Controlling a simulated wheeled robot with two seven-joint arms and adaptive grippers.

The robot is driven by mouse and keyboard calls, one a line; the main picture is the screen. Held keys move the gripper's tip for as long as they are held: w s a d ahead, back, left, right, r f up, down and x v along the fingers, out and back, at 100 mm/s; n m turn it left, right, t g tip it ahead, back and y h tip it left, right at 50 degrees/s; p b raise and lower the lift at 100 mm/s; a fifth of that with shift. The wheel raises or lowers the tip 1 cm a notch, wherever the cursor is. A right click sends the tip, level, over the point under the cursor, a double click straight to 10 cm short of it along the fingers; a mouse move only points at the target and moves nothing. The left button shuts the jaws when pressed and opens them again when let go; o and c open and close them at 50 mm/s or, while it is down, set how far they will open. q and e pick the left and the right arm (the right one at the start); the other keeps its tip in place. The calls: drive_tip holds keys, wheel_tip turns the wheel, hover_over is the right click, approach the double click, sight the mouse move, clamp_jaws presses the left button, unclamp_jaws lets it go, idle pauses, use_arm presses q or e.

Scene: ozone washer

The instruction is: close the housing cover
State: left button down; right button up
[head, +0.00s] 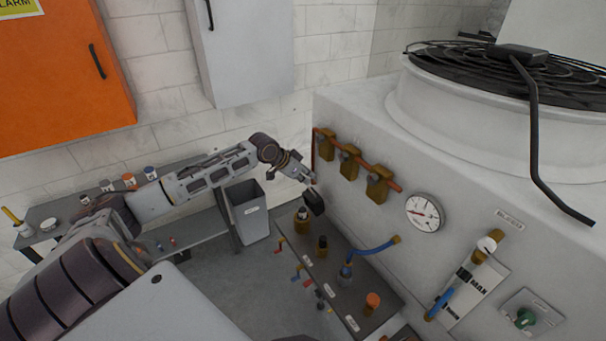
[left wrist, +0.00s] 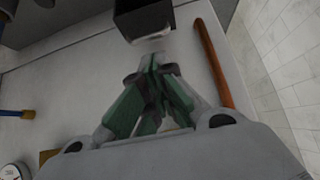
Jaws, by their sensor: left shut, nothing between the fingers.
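A small black box (head: 314,204), which looks like the housing with its cover, is on the white machine's side wall above the valve bench. It also shows in the left wrist view (left wrist: 143,20), as a dark box just ahead of my fingertips. I cannot tell how far its cover stands open. My left gripper (head: 308,180) is shut and empty, just above and beside the box. In the left wrist view, the green-padded fingers (left wrist: 155,62) meet just short of the box's pale near edge; contact is unclear. My right gripper is not in view.
A copper pipe with brass valves (head: 349,163) runs along the machine wall beside my gripper. A gauge (head: 425,212) is farther right. A grey bin (head: 247,212) stands left, under my arm.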

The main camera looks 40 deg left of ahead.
sight(313, 199)
use_arm(q)
drive_tip(key=shift+p+x, duration=0.35)
drive_tip(key=shift+x, duration=1.95)
